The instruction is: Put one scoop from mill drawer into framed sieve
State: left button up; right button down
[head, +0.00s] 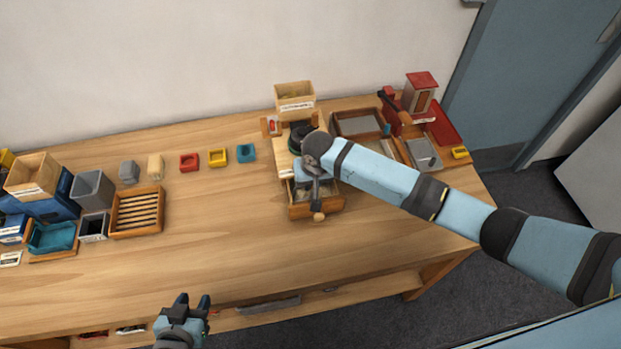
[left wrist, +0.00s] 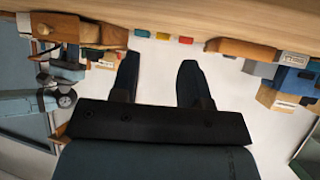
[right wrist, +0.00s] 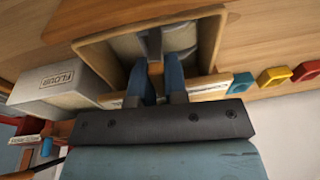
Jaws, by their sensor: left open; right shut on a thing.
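The mill drawer (head: 327,211) is pulled out at the front of the mill, a wooden box with a round knob. My right gripper (head: 308,192) is over the drawer. In the right wrist view its fingers (right wrist: 157,88) are shut on a scoop (right wrist: 152,45), whose head is inside the drawer among pale stuff; how full it is I cannot tell. A framed sieve (head: 358,124), wooden-framed with a grey sheet, seems to lie behind and right of the mill. My left gripper (head: 192,302) is open and empty in front of the table's front edge.
A flour box (right wrist: 62,82) stands close to my right gripper. Red, yellow and blue blocks (head: 217,157) line the table left of the mill. A slatted wooden rack (head: 137,213) and several bins stand further left. The front middle of the table is clear.

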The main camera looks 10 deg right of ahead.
jog(key=shift+w+r, duration=0.1)
jog(key=shift+r, duration=1.55)
jog(key=shift+d+r, duration=0.2)
jog(key=shift+r, duration=1.95)
pick_arm(q)
jog(key=shift+w+d, duration=0.15)
jog(key=shift+f, duration=0.25)
pick_arm(e)
jog(key=shift+d, duration=0.1)
